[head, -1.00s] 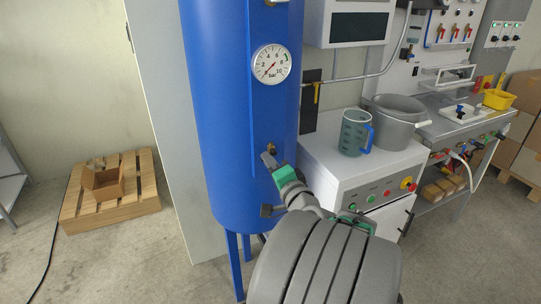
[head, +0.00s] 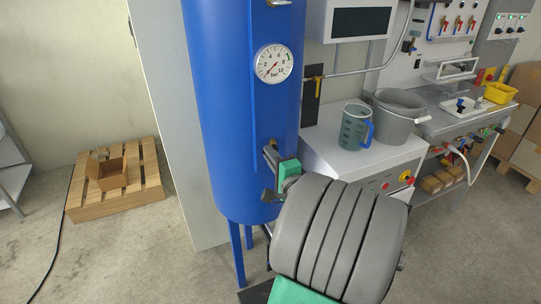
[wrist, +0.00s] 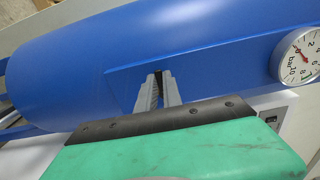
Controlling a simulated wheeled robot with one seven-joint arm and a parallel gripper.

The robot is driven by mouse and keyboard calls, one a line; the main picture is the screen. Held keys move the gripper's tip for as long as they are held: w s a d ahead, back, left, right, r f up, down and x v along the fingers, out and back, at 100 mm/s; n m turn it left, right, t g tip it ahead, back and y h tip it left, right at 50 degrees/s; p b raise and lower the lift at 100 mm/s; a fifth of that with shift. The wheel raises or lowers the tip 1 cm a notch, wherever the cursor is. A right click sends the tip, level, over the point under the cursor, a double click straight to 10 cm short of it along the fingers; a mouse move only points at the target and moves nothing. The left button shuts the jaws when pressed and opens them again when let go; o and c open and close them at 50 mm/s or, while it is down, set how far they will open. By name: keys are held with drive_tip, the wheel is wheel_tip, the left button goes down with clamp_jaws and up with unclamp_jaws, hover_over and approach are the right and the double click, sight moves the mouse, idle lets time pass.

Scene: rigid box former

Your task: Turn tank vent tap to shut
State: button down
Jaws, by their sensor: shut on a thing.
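The blue tank (head: 228,120) stands upright at the centre of the head view; it also fills much of the wrist view (wrist: 90,75). A round pressure gauge (head: 273,63) is on its front panel, with the needle near the low end. My gripper (head: 269,153) is at the panel below the gauge, its grey fingers pointing at the tank. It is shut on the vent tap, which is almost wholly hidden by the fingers. In the wrist view the fingertips (wrist: 160,80) are close together against the panel. The tap's angle cannot be made out.
Right of the tank is a white cabinet (head: 335,160) with a blue-handled jug (head: 356,128) and a grey pot (head: 398,115). A yellow-handled valve (head: 317,87) is on the pipe behind. A pallet (head: 145,175) with an open carton (head: 108,173) lies left on clear floor.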

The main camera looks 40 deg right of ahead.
drive_tip(key=c, duration=1.5)
unclamp_jaws()
drive_tip(key=shift+s, duration=0.15)
drive_tip(key=v, duration=0.7)
drive_tip(key=shift+s+a+b, duration=0.2)
drive_tip(key=shift+s+b, duration=0.1)
drive_tip(key=shift+b, duration=0.05)
